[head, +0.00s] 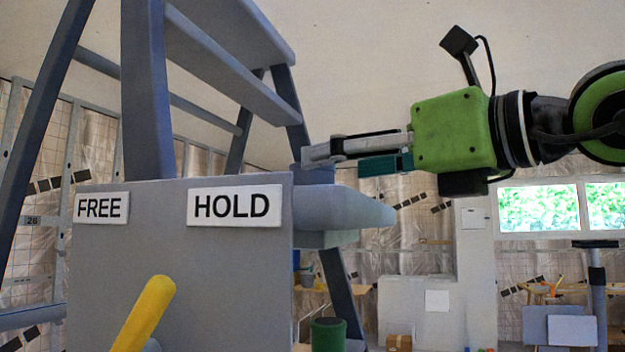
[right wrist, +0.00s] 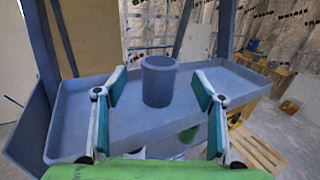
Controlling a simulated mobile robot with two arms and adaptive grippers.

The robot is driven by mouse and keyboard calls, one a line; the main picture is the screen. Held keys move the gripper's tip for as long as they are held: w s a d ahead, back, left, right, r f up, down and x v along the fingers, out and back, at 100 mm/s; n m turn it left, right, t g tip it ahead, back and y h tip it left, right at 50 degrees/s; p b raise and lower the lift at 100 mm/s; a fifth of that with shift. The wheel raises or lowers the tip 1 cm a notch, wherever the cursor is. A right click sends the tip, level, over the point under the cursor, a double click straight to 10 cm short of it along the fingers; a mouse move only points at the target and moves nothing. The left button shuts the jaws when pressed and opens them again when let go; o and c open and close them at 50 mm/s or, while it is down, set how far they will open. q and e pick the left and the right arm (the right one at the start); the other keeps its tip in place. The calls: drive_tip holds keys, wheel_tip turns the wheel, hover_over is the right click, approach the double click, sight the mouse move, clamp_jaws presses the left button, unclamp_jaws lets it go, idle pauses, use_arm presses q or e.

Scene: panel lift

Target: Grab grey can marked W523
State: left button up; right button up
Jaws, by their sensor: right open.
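A plain grey can (right wrist: 160,80) stands upright on a grey tray (right wrist: 100,125) in the right wrist view. No W523 marking is legible on the side I see. My right gripper (right wrist: 159,88) is open, with one finger at each side of the can in that picture and clear gaps between. In the head view my right gripper (head: 335,159) reaches in from the right, above the tray edge (head: 350,208). A small grey shape shows under its fingertips there; I cannot tell if it is the can. My left gripper is not in view.
A grey panel with FREE (head: 101,207) and HOLD (head: 234,207) labels and a yellow lever (head: 145,315) stands left of my right gripper. Grey frame legs rise behind it. A wooden pallet (right wrist: 255,150) lies on the floor beyond the tray.

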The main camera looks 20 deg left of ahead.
sight(329, 168)
drive_tip(key=shift+p+x, duration=0.65)
drive_tip(key=shift+x, duration=0.6)
drive_tip(key=p+x, duration=0.2)
drive_tip(key=x, duration=0.1)
drive_tip(key=shift+w+a+p, duration=0.15)
drive_tip(key=shift+a+p, duration=0.15)
drive_tip(key=shift+w+a+f, duration=0.1)
drive_tip(key=shift+a+f, duration=0.05)
drive_tip(key=shift+a, duration=0.05)
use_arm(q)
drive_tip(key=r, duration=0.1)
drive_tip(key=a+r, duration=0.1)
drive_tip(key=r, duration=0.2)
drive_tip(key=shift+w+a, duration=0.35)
use_arm(e)
drive_tip(key=shift+d, duration=0.2)
drive_tip(key=c, duration=1.2)
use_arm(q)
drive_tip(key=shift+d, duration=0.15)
use_arm(e)
drive_tip(key=shift+a, duration=0.1)
drive_tip(key=shift+c, duration=0.8)
